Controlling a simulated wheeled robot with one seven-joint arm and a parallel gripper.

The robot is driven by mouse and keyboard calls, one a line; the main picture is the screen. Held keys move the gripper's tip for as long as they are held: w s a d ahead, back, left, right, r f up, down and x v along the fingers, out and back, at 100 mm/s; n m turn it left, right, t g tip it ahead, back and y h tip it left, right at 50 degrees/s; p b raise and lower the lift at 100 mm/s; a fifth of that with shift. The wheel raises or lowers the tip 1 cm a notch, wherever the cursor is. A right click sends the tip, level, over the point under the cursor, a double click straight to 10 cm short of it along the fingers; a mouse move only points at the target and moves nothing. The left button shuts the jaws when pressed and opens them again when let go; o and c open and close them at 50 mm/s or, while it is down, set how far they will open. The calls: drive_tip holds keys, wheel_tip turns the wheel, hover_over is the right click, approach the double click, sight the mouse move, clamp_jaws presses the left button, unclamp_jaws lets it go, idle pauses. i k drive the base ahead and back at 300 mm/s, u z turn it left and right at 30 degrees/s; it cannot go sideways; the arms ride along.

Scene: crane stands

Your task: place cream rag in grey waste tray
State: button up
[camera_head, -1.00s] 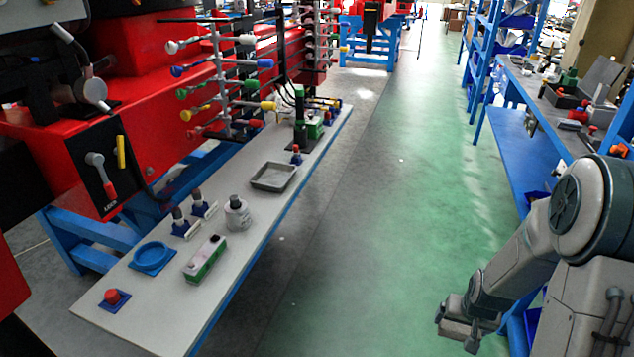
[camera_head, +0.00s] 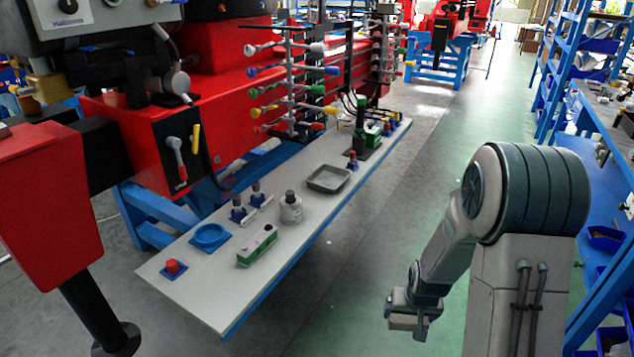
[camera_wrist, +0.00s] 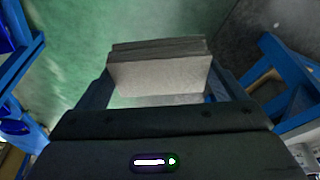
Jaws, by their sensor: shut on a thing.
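My gripper (camera_head: 408,312) hangs over the open floor to the right of the long bench, apart from it. It is shut on the cream rag (camera_wrist: 160,77), which shows in the wrist view as a folded, pale, layered block between the fingers. In the head view the rag is a small pale block (camera_head: 403,322) at the fingertips. The grey waste tray (camera_head: 318,189) lies on the bench, roughly halfway along. It is shallow, rectangular and looks empty. My gripper is nearer to me and to the right of it.
The grey-topped bench (camera_head: 212,296) also bears a blue ring holder (camera_head: 210,237), a green-and-white box (camera_head: 257,246), a white bottle (camera_head: 291,208) and a red button (camera_head: 172,266). A rack with coloured handles (camera_head: 290,90) rises behind. Blue shelving (camera_head: 590,190) stands right.

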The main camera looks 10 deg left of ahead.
sight(328, 181)
drive_tip(key=i, duration=1.2)
